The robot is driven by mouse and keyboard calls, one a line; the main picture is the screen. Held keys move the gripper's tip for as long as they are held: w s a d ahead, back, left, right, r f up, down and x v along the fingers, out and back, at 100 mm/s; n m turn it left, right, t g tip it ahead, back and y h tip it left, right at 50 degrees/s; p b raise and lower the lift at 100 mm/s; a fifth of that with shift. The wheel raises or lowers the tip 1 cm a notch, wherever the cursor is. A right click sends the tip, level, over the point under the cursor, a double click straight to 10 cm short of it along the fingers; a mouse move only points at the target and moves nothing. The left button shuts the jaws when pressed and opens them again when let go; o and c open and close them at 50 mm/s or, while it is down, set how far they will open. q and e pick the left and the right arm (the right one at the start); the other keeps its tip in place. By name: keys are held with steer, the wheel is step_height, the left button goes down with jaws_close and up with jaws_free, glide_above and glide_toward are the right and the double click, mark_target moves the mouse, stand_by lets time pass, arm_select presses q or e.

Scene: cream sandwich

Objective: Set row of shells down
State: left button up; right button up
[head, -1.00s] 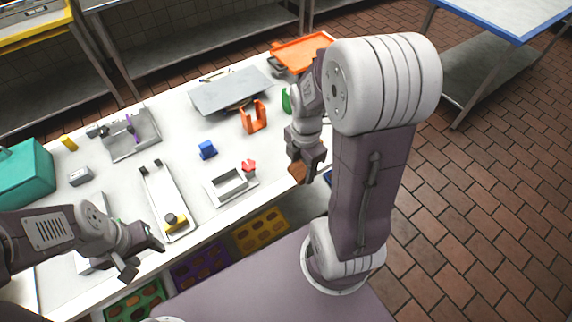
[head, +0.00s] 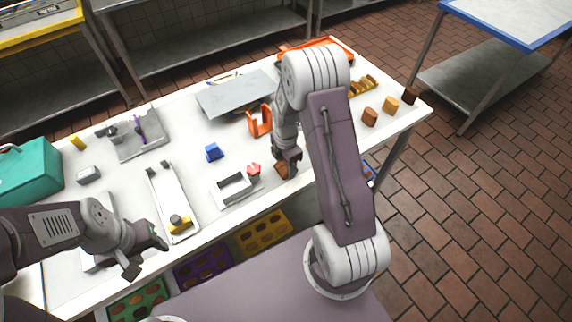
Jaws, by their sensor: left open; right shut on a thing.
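My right gripper (head: 287,164) is low over the white table (head: 325,160), shut on a brown shell (head: 281,171). Whether this shell touches the tabletop is hard to tell. At the table's right end stand an orange-brown shell (head: 370,117), a lighter tan shell (head: 391,105) and a dark brown shell (head: 410,95), spaced apart in a slanting row. My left gripper (head: 146,252) is open and empty over the table's front left edge.
A grey open box (head: 222,200) with a red knob (head: 254,169) is just left of the held shell. An orange holder (head: 259,122) and blue block (head: 214,152) stand behind. Coloured trays, one yellow (head: 263,233), lie below the front edge.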

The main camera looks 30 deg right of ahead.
mark_target(286, 166)
steer(key=shift+s+f, duration=0.1)
steer(key=o, duration=1.4)
steer(key=shift+c, duration=0.2)
step_height(286, 166, up, 12)
steer(key=r, duration=0.1)
steer(key=s+a+f+m, duration=0.1)
steer(key=s+a+m, duration=0.2)
steer(key=s+m, duration=0.3)
steer(key=s+a+f+m+t, duration=0.1)
steer(key=s+a+m, duration=0.3)
steer(key=m, duration=0.9)
steer(key=shift+s+a, duration=0.25)
steer(key=shift+s, duration=1.1)
